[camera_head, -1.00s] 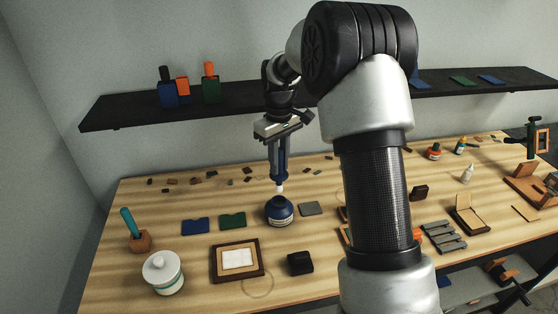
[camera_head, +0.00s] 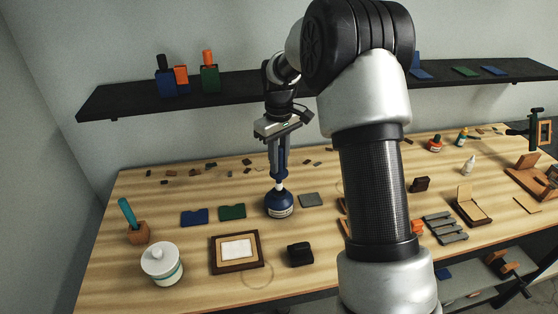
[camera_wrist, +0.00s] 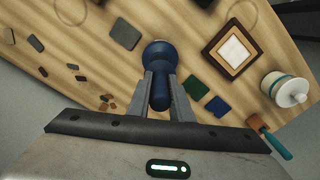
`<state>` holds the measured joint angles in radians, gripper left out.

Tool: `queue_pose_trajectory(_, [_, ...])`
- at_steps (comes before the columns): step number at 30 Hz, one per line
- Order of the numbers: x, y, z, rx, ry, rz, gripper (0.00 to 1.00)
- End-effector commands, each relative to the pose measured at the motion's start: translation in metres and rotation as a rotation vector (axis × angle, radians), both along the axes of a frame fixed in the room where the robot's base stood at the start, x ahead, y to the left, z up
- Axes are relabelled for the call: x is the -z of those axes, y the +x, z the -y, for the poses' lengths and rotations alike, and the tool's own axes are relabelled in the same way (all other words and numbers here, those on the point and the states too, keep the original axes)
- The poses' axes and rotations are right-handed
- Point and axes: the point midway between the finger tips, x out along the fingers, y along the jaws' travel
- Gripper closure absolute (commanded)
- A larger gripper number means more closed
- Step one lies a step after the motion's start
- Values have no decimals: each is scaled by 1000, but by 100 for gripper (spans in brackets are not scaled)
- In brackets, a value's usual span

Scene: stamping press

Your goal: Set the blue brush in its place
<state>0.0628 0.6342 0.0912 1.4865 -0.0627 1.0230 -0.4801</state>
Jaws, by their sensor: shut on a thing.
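My gripper (camera_head: 279,163) is shut on the blue brush (camera_wrist: 159,95), which it holds upright with the handle between the two fingers. A round dark blue bottle with a pale label (camera_head: 279,207) stands on the bench directly below. The brush's white lower part meets the top of the bottle in the head view. How far it is inside the neck cannot be told. In the wrist view the bottle (camera_wrist: 160,53) lies just beyond the fingertips, its top partly hidden by the brush.
A grey square (camera_head: 312,200) lies right of the bottle; green (camera_head: 232,212) and blue (camera_head: 194,217) pieces lie left. A framed tray (camera_head: 212,253), black block (camera_head: 300,254) and white jar (camera_head: 162,266) are in front. A dark shelf (camera_head: 128,102) runs behind.

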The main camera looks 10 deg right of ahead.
Motion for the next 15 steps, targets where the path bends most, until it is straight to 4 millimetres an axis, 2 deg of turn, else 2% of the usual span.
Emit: queue_pose_trajectory(15, [4,0,0,0,0,0,100])
